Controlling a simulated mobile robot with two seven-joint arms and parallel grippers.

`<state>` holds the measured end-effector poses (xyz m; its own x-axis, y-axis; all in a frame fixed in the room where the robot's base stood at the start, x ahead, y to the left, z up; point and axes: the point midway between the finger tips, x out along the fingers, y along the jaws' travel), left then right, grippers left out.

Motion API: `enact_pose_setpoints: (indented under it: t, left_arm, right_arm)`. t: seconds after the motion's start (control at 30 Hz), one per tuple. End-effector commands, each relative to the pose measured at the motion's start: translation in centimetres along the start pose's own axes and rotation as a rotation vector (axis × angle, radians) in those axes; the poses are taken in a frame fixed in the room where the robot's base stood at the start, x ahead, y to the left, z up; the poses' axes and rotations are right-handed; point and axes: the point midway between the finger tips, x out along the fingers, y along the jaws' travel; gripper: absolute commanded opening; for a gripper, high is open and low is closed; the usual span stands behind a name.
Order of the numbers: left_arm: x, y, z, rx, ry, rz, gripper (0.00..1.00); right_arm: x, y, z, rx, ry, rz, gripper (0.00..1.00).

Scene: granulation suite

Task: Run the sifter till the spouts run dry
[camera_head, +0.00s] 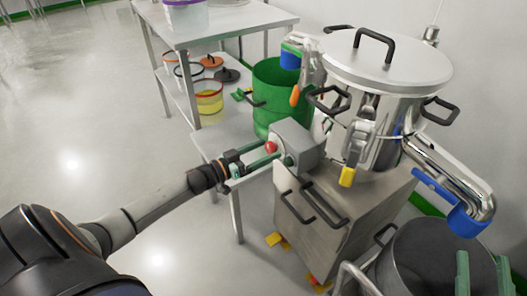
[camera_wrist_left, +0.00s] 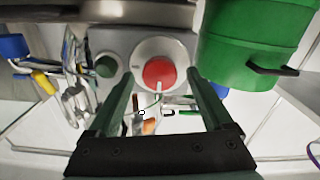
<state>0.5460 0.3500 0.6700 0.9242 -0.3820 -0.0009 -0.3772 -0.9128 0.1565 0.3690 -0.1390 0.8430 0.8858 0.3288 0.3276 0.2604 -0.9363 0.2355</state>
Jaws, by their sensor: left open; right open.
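The sifter (camera_head: 388,75) is a lidded steel drum on a steel cabinet (camera_head: 335,205). Its grey control box (camera_head: 303,136) carries a red knob (camera_head: 271,147) on a white dial, with a green button (camera_wrist_left: 106,66) beside it. My left gripper (camera_head: 252,160) is open in front of the box. In the left wrist view the red knob (camera_wrist_left: 160,74) shows between its open green fingers (camera_wrist_left: 161,78), with gaps either side. One blue-ended spout (camera_head: 292,56) is above a green drum (camera_head: 270,112); another (camera_head: 468,220) is above a grey drum (camera_head: 395,265). My right gripper (camera_head: 482,272) is open at lower right.
A steel table (camera_head: 215,22) with a lower shelf stands at back left, holding a white tub (camera_head: 187,17) and several containers, one yellow (camera_head: 208,98). Black handles stick out from the cabinet and sifter. The floor (camera_head: 75,130) at left is clear.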

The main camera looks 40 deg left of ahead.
Motion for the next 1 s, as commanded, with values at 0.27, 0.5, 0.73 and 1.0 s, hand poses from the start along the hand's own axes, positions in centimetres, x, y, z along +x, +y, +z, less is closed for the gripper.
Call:
enact_pose_setpoints:
  t: [0.27,0.5,0.73,1.0]
  left_arm:
    - [-0.01,0.02,-0.01,-0.001,0.001,0.000,0.64]
    - [-0.02,0.03,-0.01,-0.001,0.001,0.001,0.37]
    - [-0.03,0.03,0.00,-0.001,0.001,0.001,0.11]
    - [-0.03,0.03,-0.01,0.005,0.001,0.001,0.00]
  right_arm:
    - [0.01,0.00,-0.02,0.000,0.000,0.000,0.50]
    - [0.02,0.00,-0.01,0.001,-0.001,0.000,0.50]
    - [0.02,0.00,0.02,0.001,-0.001,0.000,0.50]
    - [0.02,0.00,0.03,0.001,-0.003,0.000,0.50]
